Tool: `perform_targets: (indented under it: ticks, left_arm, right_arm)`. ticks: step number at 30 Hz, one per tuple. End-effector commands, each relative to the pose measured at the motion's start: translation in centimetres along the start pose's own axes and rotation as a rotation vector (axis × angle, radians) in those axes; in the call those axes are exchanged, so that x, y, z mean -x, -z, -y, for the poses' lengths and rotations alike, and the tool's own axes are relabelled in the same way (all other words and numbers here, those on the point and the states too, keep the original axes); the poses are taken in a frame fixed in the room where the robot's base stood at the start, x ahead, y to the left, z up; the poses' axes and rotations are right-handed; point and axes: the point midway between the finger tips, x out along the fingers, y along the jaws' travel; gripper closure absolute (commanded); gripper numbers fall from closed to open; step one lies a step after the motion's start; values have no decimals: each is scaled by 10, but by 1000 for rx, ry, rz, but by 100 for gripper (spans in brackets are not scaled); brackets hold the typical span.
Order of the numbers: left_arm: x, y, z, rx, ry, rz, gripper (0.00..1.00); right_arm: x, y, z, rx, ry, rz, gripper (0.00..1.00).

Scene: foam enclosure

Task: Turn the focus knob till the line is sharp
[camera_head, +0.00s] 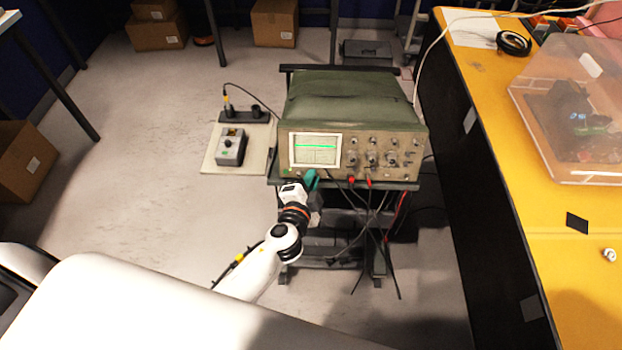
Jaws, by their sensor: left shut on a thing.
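The oscilloscope (353,125) stands on a dark cart, its front panel facing me. Its screen (315,150) shows a green horizontal line, which looks rather thick. My left gripper (311,180) is at the lower edge of the front panel, just below the screen, with its teal fingers against the panel. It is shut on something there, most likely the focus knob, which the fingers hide. Several other knobs (372,158) sit on the right part of the panel. My right gripper is not in view.
Red plugs with cables (352,181) hang from the panel's lower edge, right of my gripper. A small grey box (231,147) lies on a pale board at the left. A yellow table (490,110) with a clear bin (575,120) stands at the right.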

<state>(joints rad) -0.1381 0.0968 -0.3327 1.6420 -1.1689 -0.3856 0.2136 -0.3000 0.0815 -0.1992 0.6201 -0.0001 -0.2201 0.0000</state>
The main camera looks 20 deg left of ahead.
Motion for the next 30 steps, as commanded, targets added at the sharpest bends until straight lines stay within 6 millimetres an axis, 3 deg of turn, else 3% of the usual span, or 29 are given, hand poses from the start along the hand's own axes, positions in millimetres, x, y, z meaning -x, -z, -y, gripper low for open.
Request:
perform_targets:
  ticks: [18, 30]
  left_arm:
    - [1, -3, -6, -390, 105, -9, 100]
    - [0, -2, -4, -546, 147, -14, 100]
  right_arm:
    - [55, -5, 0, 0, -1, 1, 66]
    - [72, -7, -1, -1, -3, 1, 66]
